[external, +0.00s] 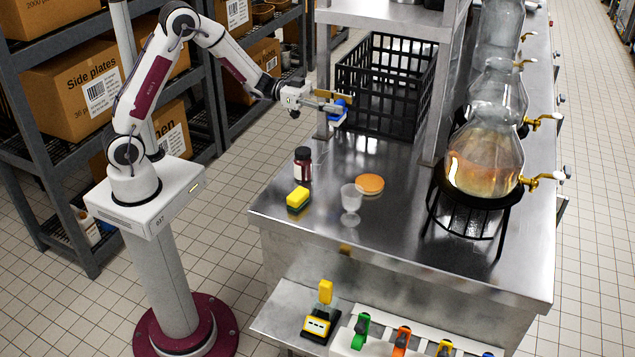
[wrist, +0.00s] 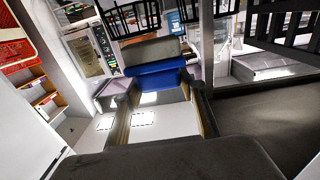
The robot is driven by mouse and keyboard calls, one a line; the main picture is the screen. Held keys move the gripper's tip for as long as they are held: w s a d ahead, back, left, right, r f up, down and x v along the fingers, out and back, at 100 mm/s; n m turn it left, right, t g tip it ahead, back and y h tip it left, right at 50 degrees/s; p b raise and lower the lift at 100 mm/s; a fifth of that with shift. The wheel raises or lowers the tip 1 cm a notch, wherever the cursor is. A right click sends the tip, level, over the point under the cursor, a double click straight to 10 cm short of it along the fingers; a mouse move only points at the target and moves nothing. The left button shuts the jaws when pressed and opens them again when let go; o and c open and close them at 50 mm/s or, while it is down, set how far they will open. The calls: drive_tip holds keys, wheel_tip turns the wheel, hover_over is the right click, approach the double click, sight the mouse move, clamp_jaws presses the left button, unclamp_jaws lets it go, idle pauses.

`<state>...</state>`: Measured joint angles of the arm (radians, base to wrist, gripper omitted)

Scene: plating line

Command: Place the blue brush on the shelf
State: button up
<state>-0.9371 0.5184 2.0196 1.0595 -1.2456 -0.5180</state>
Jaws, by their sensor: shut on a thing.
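The blue brush (external: 339,113) is held at the end of my gripper (external: 331,104), up in the air above the left edge of the steel counter. Only a blue part is clear, with a tan piece beside it. In the wrist view the blue part (wrist: 155,79) lies across the far finger pad of my gripper (wrist: 160,95), which is shut on it. The rest of the brush is hard to make out. A raised steel shelf (external: 385,18) stands over the counter at the back, on upright posts, right of and behind my gripper.
A black crate (external: 385,85) stands on the counter just right of my gripper, beside a shelf post. A dark jar (external: 303,164), yellow sponge (external: 298,198), clear goblet (external: 351,199) and orange disc (external: 370,184) stand toward the front. Glass vessels (external: 485,155) line the right.

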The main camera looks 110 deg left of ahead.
drive_tip(key=w+d+r+n+y, duration=0.1)
drive_tip(key=w+d+r+y, duration=0.15)
drive_tip(key=w+d, duration=0.65)
drive_tip(key=w+d+r+n+y, duration=0.1)
drive_tip(key=w+d+r, duration=0.2)
drive_tip(key=d, duration=1.2)
drive_tip(key=s+d+f+n+y, duration=0.1)
drive_tip(key=s+d+f, duration=0.1)
drive_tip(key=s+d, duration=0.35)
drive_tip(key=s+d+f+n+g+y, duration=0.1)
drive_tip(key=s+d+f+y, duration=0.15)
drive_tip(key=d, duration=0.55)
drive_tip(key=s+d+f+n+y, duration=0.1)
drive_tip(key=s+d+f, duration=0.2)
drive_tip(key=d, duration=0.4)
wheel_tip(320, 180, down, 32)
drive_tip(key=shift+s+a+f, duration=0.15)
drive_tip(key=shift+a, duration=0.15)
drive_tip(key=shift+f, duration=0.15)
drive_tip(key=shift+f, duration=3.2)
